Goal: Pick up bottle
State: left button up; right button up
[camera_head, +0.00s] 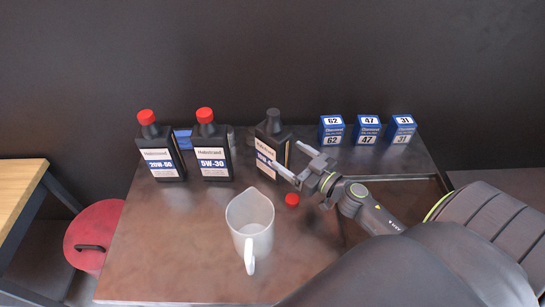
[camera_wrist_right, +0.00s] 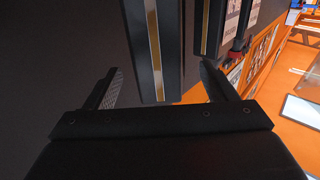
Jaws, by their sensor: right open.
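Three black oil bottles stand upright on the brown table. The 20W-50 bottle (camera_head: 161,152) and the 5W-30 bottle (camera_head: 211,150) have red caps. The third bottle (camera_head: 270,143) has a bare dark neck and stands to their right. My right gripper (camera_head: 297,163) is open at the right side of this third bottle, its fingers pointing towards it. In the right wrist view, a dark bottle side with a gold stripe (camera_wrist_right: 154,45) shows beyond and between the open fingers (camera_wrist_right: 160,88). I cannot tell whether they touch it. My left gripper is not in view.
A loose red cap (camera_head: 292,200) lies near the gripper. A clear jug (camera_head: 250,222) stands at the table's front. Several blue boxes (camera_head: 367,130) stand at the back right. A tray (camera_head: 400,186) lies under my right arm. A red stool (camera_head: 97,236) is at left.

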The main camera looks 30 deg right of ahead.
aim_at(273, 147)
jog(key=shift+w+a, duration=0.1)
jog(key=shift+w, duration=0.2)
jog(key=x, duration=0.4)
jog(key=f+p+x, duration=0.1)
jog(key=x, duration=0.2)
jog(key=shift+d+f, duration=0.15)
jog(key=shift+d, duration=0.05)
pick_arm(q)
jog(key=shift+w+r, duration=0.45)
